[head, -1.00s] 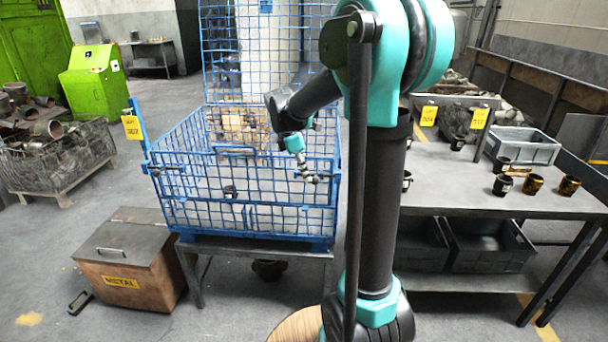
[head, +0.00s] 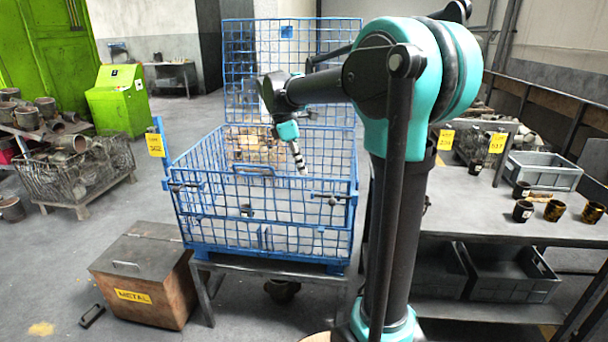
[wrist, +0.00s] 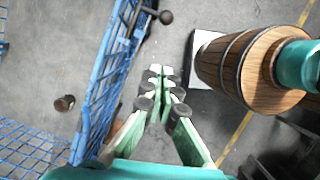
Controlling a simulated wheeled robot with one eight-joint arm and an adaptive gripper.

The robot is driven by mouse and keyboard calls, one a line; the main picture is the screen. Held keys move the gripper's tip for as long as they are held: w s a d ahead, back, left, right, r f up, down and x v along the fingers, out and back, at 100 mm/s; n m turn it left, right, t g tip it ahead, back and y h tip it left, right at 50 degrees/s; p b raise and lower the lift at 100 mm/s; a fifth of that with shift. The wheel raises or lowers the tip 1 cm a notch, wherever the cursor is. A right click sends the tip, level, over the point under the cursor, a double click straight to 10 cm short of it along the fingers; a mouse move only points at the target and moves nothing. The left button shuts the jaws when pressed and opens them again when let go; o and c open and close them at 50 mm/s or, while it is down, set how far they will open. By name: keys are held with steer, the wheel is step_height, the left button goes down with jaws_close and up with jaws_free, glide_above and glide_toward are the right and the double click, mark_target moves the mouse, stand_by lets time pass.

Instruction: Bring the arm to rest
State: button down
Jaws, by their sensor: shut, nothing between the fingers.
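My gripper (head: 299,163) is at the end of my bent arm, over the blue wire cage (head: 265,248) in the head view, pointing down and slightly right. In the wrist view my gripper (wrist: 160,85) has its pale green fingers with dark pads drawn together at the tips, with nothing between them. The blue cage wall (wrist: 105,75) runs just left of the fingers there. A small dark cup-shaped part (wrist: 65,103) lies further left. In the head view a small dark part (head: 246,209) shows through the cage mesh. My upper arm and column cover part of the right side.
A bench (head: 470,222) at right carries several dark and brassy cups and a grey crate (head: 543,172). A metal-labelled box (head: 143,278) stands at lower left. A wire bin of scrap (head: 80,185) and a green cabinet (head: 118,100) stand further left. Floor between them is clear.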

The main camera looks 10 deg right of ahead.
steer(key=s+d+f+m+t+y, duration=0.1)
steer(key=s+d+f+m+t, duration=0.1)
steer(key=s+f+m, duration=0.6)
steer(key=s+d+f+m+t+y, duration=0.2)
steer(key=s+f+m, duration=0.6)
steer(key=s+f, duration=0.6)
steer(key=shift+d+f+m+t, duration=0.3)
steer(key=shift+d+f, duration=0.05)
steer(key=shift+f, duration=0.15)
